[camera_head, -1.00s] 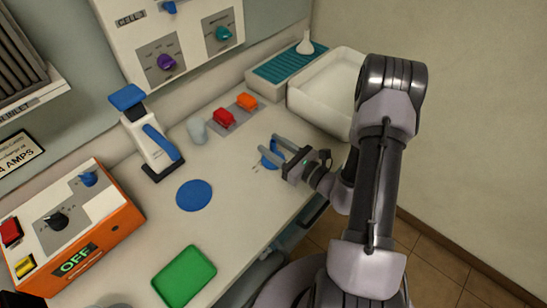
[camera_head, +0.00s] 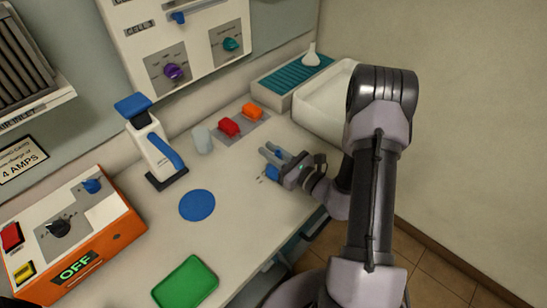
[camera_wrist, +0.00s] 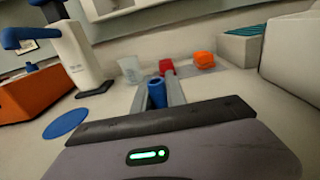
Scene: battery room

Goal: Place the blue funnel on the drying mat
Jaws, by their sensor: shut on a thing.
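My gripper (camera_head: 272,160) is low over the counter, right of its middle, with its fingers closed on the blue funnel (camera_head: 272,173). The funnel is mostly hidden by the fingers in the head view. In the wrist view the blue funnel (camera_wrist: 157,94) shows as a short upright blue tube with an open top between the two fingers (camera_wrist: 157,84). I cannot tell whether it touches the counter. A teal ribbed surface, which looks like the drying mat (camera_head: 287,77), lies in a pale raised tray at the back right, beyond my gripper. A white flask-like piece (camera_head: 311,57) stands on its far end.
A white basin (camera_head: 338,85) adjoins the tray. Red (camera_head: 229,127) and orange (camera_head: 252,111) blocks sit on a grey plate, beside a translucent cup (camera_head: 202,140). A blue disc (camera_head: 197,205), green tray (camera_head: 186,284), white-and-blue stand (camera_head: 155,152) and orange box (camera_head: 80,240) are further left.

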